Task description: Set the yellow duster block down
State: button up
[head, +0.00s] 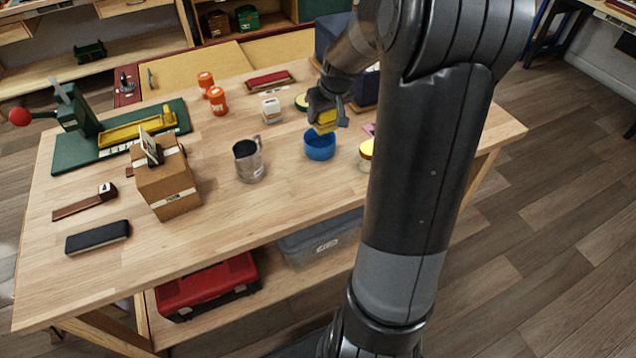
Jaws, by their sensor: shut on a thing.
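My gripper (328,118) is in the head view, over the right part of the wooden workbench. It is shut on the yellow duster block (325,126), of which a yellow part shows below the fingers. The block is just above or behind the rim of a blue bowl (320,147); I cannot tell whether it touches the bowl. My own arm hides the right part of the bench.
A metal mug (249,161) stands left of the bowl. A yellow-lidded jar (365,154) is to its right, partly hidden by my arm. A cardboard box (166,186) and green press (75,125) stand at left. The front bench top (240,220) is clear.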

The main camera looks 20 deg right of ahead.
jog(key=s+d+f, duration=0.2)
jog(key=s+d, duration=0.1)
jog(key=s, duration=1.2)
jog(key=shift+m, duration=0.3)
jog(key=w+a+f, duration=0.4)
jog(key=w+a, duration=0.1)
jog(key=w+a+f, duration=0.3)
jog(key=shift+a, duration=0.1)
jog(key=shift+f, duration=1.95)
jog(key=shift+f, duration=0.15)
jog(key=o, duration=1)
jog(key=shift+o, duration=0.2)
